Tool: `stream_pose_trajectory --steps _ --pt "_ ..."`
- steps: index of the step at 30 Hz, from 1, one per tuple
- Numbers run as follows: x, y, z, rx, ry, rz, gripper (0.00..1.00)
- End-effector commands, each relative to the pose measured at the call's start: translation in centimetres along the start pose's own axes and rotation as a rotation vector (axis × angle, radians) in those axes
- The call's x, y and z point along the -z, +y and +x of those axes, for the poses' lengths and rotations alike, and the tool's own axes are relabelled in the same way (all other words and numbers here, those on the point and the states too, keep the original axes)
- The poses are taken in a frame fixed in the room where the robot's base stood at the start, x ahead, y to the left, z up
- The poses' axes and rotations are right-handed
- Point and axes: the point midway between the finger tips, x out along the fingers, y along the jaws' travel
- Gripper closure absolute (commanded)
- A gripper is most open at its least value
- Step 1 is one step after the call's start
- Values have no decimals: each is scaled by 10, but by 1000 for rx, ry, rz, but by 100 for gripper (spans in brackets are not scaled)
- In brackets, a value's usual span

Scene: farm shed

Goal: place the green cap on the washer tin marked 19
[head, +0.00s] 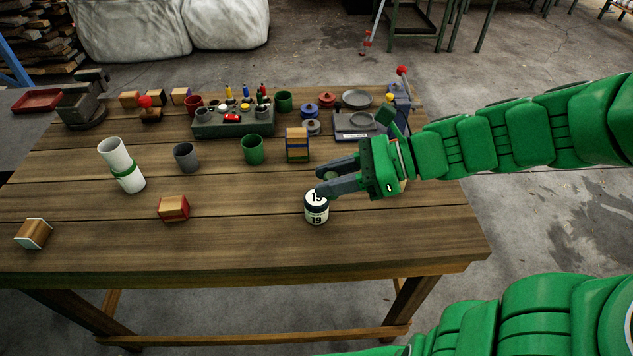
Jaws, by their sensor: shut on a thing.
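The washer tin (317,215) is a small round tin, white with a dark band, marked 19. It stands upright on the wooden table near its front edge, right of the middle. My gripper (324,183) reaches in from the right, its fingers just above and behind the tin in the picture. The green cap (331,175) shows as a small green patch between the two dark fingers, which are shut on it. The fingers hide most of the cap. I cannot tell how large the gap between the cap and the tin is.
A red-sided block (173,210) lies left of the tin. Behind are a striped block (297,146), a green cup (252,150) and a grey cup (186,158). A dark green tool tray (215,130) and scale (352,133) stand farther back.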

Motion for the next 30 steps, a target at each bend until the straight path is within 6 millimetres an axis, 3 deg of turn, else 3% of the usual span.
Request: stream_pose_trajectory --steps 9,30 --pt "11 -34 19 -6 -2 3 98" --pt "54 -75 50 0 0 1 98"
